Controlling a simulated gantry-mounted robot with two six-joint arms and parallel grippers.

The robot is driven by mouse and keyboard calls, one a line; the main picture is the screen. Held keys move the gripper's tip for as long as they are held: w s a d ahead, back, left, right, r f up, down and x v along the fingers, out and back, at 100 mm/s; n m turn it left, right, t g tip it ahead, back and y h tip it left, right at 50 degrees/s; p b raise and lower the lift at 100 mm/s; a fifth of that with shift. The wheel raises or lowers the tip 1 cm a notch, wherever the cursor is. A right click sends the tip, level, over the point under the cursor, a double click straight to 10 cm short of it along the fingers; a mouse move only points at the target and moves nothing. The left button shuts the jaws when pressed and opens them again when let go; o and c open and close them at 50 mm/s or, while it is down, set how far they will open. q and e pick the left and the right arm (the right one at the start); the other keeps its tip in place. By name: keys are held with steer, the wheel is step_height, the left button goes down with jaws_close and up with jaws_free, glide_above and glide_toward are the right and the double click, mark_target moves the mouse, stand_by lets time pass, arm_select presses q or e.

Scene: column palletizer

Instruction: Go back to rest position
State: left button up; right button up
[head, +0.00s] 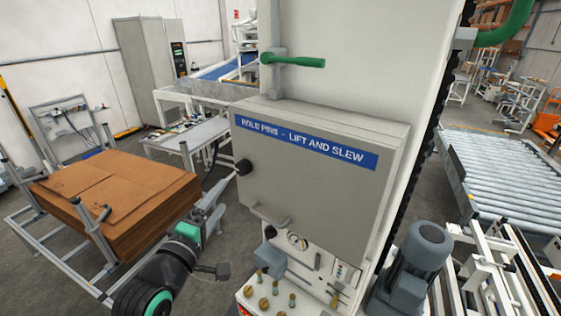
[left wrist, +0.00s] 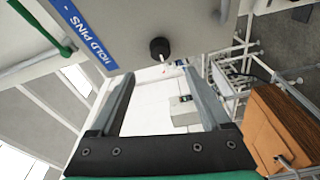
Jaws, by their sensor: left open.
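My left gripper (head: 222,194) reaches up from the lower left in the head view, in front of the grey cabinet's left side. In the left wrist view its two fingers (left wrist: 158,78) stand wide apart with nothing between them. A round black knob (head: 244,167) on the cabinet lies just beyond the fingertips; it also shows in the left wrist view (left wrist: 160,47). The gap between fingertips and knob is hard to judge. My right gripper is in neither view.
The grey cabinet (head: 300,185) has a blue hold-pins label and a handle. A green lever (head: 295,61) is above it. Valves and a gauge (head: 297,241) sit below, beside a grey motor (head: 421,262). Stacked brown sheets (head: 115,195) stand left; a roller conveyor (head: 510,170) is right.

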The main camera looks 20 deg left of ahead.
arm_select(q)
steer(key=s+d+r+m+t+h, duration=0.1)
steer(key=d+r+m+t, duration=0.1)
steer(key=d+r, duration=0.4)
steer(key=s+d+r+m+t+h, duration=0.1)
steer(key=s+d+r+t+h, duration=0.15)
steer(key=r, duration=0.55)
steer(key=s+d+r+m+t, duration=0.2)
steer(key=s+r+m, duration=0.4)
steer(key=r+m, duration=0.1)
steer(key=s+d+r+m+t+h, duration=0.1)
steer(key=s+d+r+m+t, duration=0.1)
steer(key=s+r+m, duration=0.5)
steer(key=shift+d+r+m+t, duration=0.15)
steer(key=shift+r+m+t, duration=0.25)
steer(key=shift+m, duration=0.3)
